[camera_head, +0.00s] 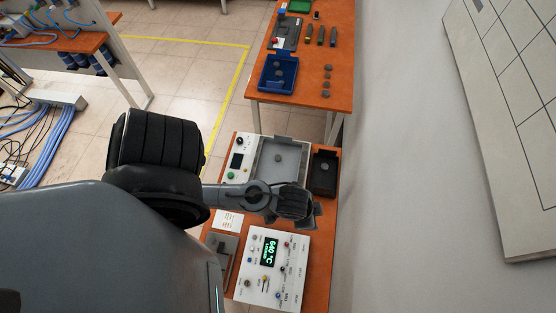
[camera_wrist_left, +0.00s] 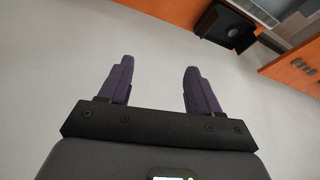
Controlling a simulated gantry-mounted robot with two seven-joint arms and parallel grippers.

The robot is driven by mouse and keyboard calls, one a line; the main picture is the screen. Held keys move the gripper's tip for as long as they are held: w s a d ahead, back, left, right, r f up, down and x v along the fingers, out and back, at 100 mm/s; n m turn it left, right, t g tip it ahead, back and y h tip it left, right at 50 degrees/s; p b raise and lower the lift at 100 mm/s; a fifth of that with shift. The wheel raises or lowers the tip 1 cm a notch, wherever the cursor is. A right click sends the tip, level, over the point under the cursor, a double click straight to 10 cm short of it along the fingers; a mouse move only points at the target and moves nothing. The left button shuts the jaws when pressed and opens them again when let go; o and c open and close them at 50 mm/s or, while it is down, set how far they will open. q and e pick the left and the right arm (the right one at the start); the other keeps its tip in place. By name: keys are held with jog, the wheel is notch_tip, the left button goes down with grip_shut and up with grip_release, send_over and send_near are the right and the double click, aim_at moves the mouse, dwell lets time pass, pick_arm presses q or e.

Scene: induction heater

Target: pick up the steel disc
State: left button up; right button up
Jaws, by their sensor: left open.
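Small round grey discs show in several places in the head view, and I cannot tell which is the steel disc. One disc (camera_head: 278,158) lies in the grey tray of the white unit on the near bench. Another (camera_head: 322,167) lies in the black bin beside it. Several more (camera_head: 327,76) lie in a row on the far table. My left gripper (camera_wrist_left: 155,78) is open with nothing between its fingers. In the head view its arm reaches over the near bench, and its wrist hides part of the bench and the fingers. My right gripper is not in view.
A control box (camera_head: 270,270) with a green 640 °C display stands at the bench's near end. The black bin (camera_wrist_left: 222,26) is at the wrist view's top right. A blue bin (camera_head: 263,80) sits on the far table. A pale wall stands to the right.

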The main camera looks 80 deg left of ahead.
pick_arm(q)
jog(key=a+f+n+b, duration=0.1)
jog(key=a+f+b, duration=0.1)
jog(key=a+f, duration=0.45)
jog(key=a+f+b, duration=0.3)
jog(key=a+f, duration=0.1)
jog(key=f, duration=0.5)
jog(key=n+g+b, duration=0.4)
jog(key=n+b, duration=0.5)
send_over(278, 157)
notch_tip(278, 157, down, 6)
jog(key=r, duration=0.1)
jog(key=shift+h, duration=0.3)
jog(key=f+b, duration=0.2)
jog(key=f, duration=0.1)
jog(key=f+b, duration=0.1)
jog(key=f, duration=0.1)
jog(key=shift+s+d, duration=0.25)
jog(key=shift+d, duration=0.15)
jog(key=f+b, duration=0.3)
jog(key=shift+w+a+f, duration=0.2)
jog(key=shift+a+f, duration=0.1)
jog(key=shift+f, duration=0.05)
jog(key=shift+f+b, duration=0.4)
jog(key=shift+f, duration=0.4)
jog(key=shift+c, duration=0.3)
